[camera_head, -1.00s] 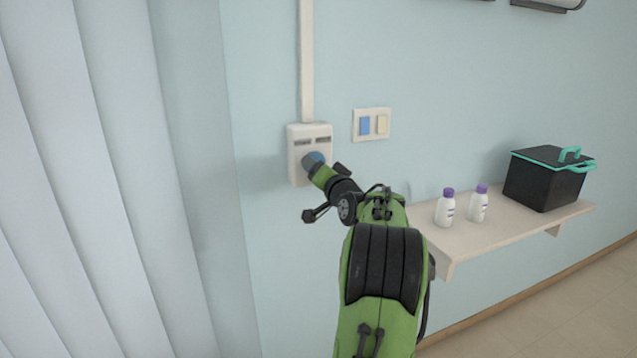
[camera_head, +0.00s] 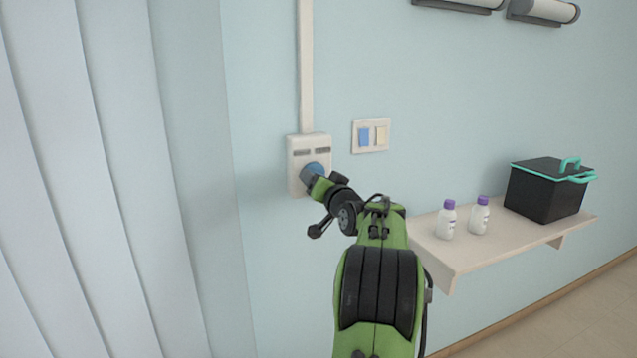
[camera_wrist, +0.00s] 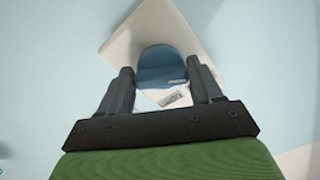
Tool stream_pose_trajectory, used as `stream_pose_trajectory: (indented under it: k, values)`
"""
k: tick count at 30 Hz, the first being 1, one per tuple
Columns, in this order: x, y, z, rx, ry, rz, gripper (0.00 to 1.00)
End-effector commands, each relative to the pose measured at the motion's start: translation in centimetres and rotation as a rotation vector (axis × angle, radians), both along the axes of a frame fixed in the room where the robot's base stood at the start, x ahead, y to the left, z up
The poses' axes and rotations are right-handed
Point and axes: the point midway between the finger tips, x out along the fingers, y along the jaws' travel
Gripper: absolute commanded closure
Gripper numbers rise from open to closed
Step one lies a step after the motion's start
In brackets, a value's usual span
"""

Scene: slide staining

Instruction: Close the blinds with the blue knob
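The blue knob (camera_head: 318,168) sits on the front of a white control box (camera_head: 296,184) on the wall. My gripper (camera_head: 318,181) is at the knob and hides its lower part in the head view. In the wrist view the blue knob (camera_wrist: 160,62) lies between the tips of my gripper (camera_wrist: 160,73), one finger on each side. The fingers are apart, with narrow gaps showing beside the knob, so I see no firm grip. The white vertical blinds (camera_head: 75,180) hang at the left in the head view, with their slats side by side.
A switch plate (camera_head: 371,136) with a blue and a cream switch is right of the box. A wall shelf (camera_head: 470,262) holds two white bottles with purple caps (camera_head: 446,220) and a black pot (camera_head: 543,190). A white conduit (camera_head: 305,70) runs up from the box.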

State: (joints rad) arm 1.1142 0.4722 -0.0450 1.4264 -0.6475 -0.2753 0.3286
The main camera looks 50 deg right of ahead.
Motion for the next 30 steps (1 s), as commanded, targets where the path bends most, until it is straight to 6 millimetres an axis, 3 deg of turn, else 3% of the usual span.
stream_pose_trajectory:
  k: [1, 5, 14, 17, 30]
  values:
    - [0.0, 0.0, -0.3, 0.004, 0.005, -0.001, 0.28]
    - [0.0, 0.0, -0.2, 0.003, 0.003, 0.0, 0.11]
    - [-0.3, 0.1, 0.0, 0.001, -0.001, -0.001, 0.11]
    - [-1.7, 0.8, 0.0, 0.001, -0.001, -0.005, 0.11]
    - [-11.8, 6.9, -0.1, 0.002, -0.001, -0.004, 0.11]
